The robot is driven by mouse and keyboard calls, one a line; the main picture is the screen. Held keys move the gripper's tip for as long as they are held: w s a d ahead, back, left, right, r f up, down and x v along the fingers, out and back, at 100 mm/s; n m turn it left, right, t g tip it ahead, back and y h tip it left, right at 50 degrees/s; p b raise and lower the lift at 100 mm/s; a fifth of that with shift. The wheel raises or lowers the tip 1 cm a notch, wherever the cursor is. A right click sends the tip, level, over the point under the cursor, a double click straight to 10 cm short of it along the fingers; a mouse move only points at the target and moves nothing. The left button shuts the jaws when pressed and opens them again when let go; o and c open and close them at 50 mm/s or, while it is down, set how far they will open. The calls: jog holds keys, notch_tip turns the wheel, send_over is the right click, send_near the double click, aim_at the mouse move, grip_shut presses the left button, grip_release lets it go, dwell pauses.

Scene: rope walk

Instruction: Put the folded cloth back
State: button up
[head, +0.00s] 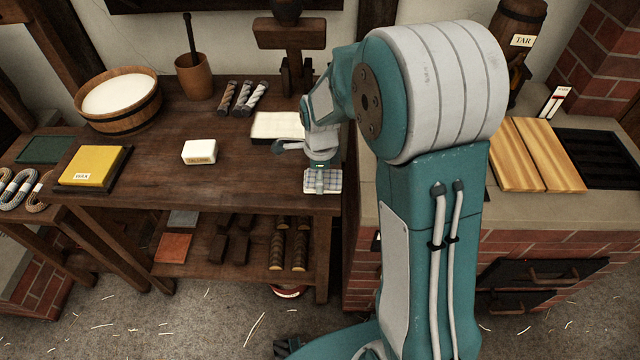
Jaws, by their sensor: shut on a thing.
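The folded cloth (323,184) shows as a small grey-white checked piece at the right front corner of the dark wooden table (240,196). My gripper (321,168) is directly above it, pointing down, and is shut on the cloth. Whether the cloth rests on the table top or hangs just over it I cannot tell. My arm hides part of the table's right end and the space behind it.
A cream-topped tray (277,126) lies behind my gripper. A white labelled block (200,151), a yellow block (92,166) and a wooden tub (118,100) stand to the left. A brick stove (530,262) is at right. The table's front middle is clear.

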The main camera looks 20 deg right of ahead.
jog(key=shift+w+f, duration=0.1)
jog(key=shift+f, duration=1.5)
jog(key=shift+f, duration=0.1)
jog(key=o, duration=1.1)
jog(key=shift+c, duration=0.2)
